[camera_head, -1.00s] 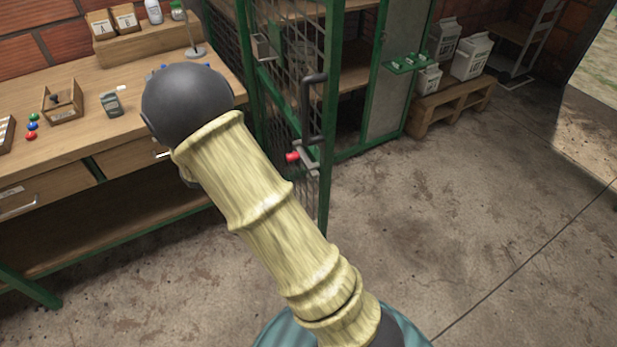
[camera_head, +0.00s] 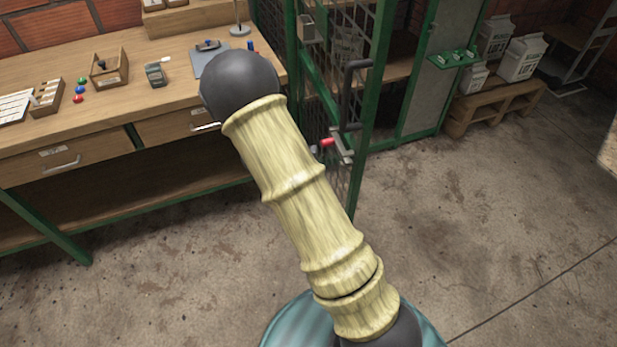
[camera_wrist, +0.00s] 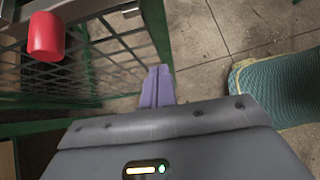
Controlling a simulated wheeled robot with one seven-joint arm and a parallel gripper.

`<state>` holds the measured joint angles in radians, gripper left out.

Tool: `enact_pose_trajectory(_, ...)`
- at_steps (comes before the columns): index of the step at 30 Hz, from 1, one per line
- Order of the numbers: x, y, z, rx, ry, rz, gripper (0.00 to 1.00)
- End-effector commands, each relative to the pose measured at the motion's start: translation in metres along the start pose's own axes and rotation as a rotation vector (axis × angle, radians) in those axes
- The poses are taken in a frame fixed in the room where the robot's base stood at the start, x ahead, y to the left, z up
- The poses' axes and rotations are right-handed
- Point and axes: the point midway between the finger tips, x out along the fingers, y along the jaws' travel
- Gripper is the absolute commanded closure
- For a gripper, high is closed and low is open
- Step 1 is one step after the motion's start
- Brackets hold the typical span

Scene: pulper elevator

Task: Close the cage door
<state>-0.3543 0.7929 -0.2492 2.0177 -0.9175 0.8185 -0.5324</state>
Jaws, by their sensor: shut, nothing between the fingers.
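The cage door (camera_head: 373,80) is a green-framed mesh panel right of my arm in the head view. It stands swung out, with a gap to its right showing the inside of the cage. It carries a black pull handle (camera_head: 347,95) and a latch with a red knob (camera_head: 327,142). In the wrist view, the red knob (camera_wrist: 46,36) is at upper left and the door's mesh (camera_wrist: 85,75) lies behind it. My gripper (camera_wrist: 157,88) is shut and empty, near the green frame and right of the knob. My arm hides the gripper in the head view.
A wooden workbench (camera_head: 120,110) with drawers and small items stands left of the door. A pallet with white sacks (camera_head: 520,60) is at the back right, beside the cage's fixed panel (camera_head: 455,57). The concrete floor on the right (camera_head: 480,220) is clear.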

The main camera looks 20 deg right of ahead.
Motion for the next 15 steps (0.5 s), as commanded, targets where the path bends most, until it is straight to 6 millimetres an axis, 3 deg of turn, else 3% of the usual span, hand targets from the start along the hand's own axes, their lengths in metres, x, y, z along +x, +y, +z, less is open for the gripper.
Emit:
enact_pose_trajectory(5,0.034,-0.001,-0.001,0.000,-0.001,-0.005,1.00)
enact_pose_trajectory(9,0.048,-0.001,0.016,0.002,0.001,-0.002,1.00)
enact_pose_trajectory(15,0.059,-0.001,0.027,0.000,0.001,-0.001,1.00)
